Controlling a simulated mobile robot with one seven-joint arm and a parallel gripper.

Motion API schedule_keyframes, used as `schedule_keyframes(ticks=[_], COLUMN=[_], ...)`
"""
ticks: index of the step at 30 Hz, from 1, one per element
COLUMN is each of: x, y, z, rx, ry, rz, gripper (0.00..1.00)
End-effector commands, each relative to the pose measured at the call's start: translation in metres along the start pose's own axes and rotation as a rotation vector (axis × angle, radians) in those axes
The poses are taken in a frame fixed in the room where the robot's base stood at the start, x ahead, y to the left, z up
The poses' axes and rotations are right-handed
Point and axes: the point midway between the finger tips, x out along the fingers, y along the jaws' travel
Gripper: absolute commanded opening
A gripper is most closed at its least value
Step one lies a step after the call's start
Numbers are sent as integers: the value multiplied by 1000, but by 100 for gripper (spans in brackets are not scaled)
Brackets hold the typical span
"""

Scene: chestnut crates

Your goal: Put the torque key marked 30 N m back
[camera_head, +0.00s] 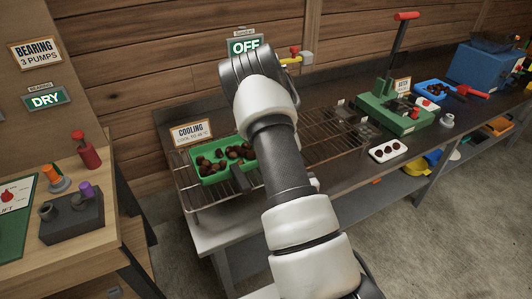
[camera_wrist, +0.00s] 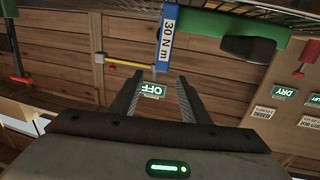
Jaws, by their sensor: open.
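The torque key (camera_wrist: 167,39), a blue bar with a white label reading "30 N m", shows in the wrist view just beyond my fingertips. I cannot tell whether the key touches a finger. In the head view my arm covers the key, and I cannot make out the gripper there.
A green tray of chestnuts (camera_head: 197,173) sits on the wire cooling rack (camera_head: 325,150). A green "OFF" sign (camera_head: 244,45) and a yellow valve lever (camera_head: 288,60) are at the wall. A green press (camera_head: 390,115) and white tray (camera_head: 375,155) stand to the right.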

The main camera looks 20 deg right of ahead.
Motion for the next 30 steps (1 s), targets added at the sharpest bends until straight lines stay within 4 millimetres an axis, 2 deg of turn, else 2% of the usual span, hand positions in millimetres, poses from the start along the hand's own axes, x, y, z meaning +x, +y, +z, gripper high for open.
schedule_keyframes(ticks=[6,8,15,26,30], x=[13,18,31,37,63], y=[-5,-4,-5,-3,-4], z=[-8,-1,-2,0,-7], rx=[-8,-8,-14,-3,-6], ry=[19,26,27,25,21], rz=[-15,-12,-18,-9,-12], gripper=[42,42,42,42,42])
